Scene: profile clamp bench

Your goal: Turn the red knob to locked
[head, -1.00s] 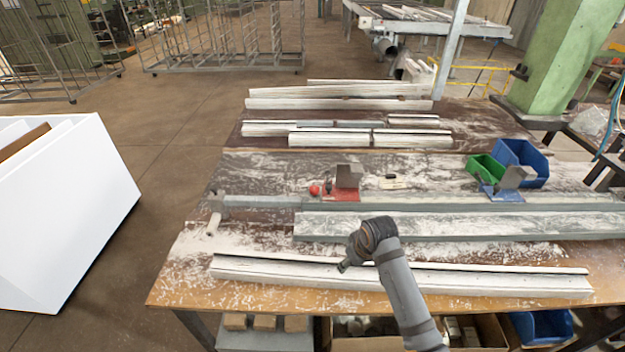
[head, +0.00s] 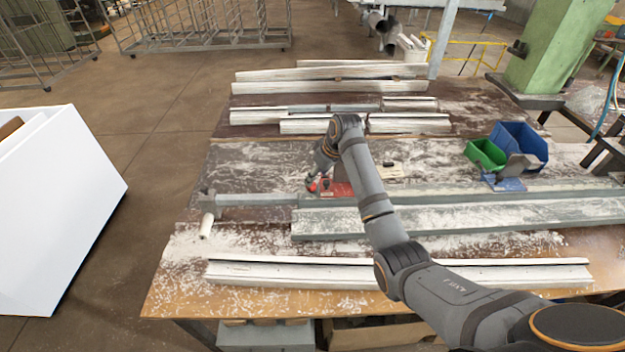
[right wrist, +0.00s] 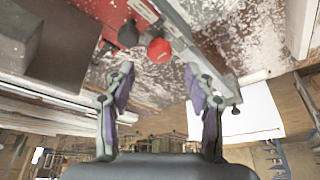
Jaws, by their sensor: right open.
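The red knob (head: 311,185) is a small round ball on the left side of the red clamp base (head: 342,190) on the bench. It also shows in the right wrist view as a red ball (right wrist: 159,50) at the upper middle, with a dark round part beside it. My right gripper (right wrist: 160,84) is open and empty. Its fingers point toward the red knob, which appears between and beyond them, apart from both. In the head view, my right arm hides much of the clamp, and the gripper is just above the knob. My left gripper is not in view.
A long grey rail (head: 255,200) runs along the bench beside the clamp. A blue clamp base (head: 508,184) and green (head: 486,155) and blue (head: 520,139) bins stand to the right. White profiles (head: 300,272) lie in front and behind.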

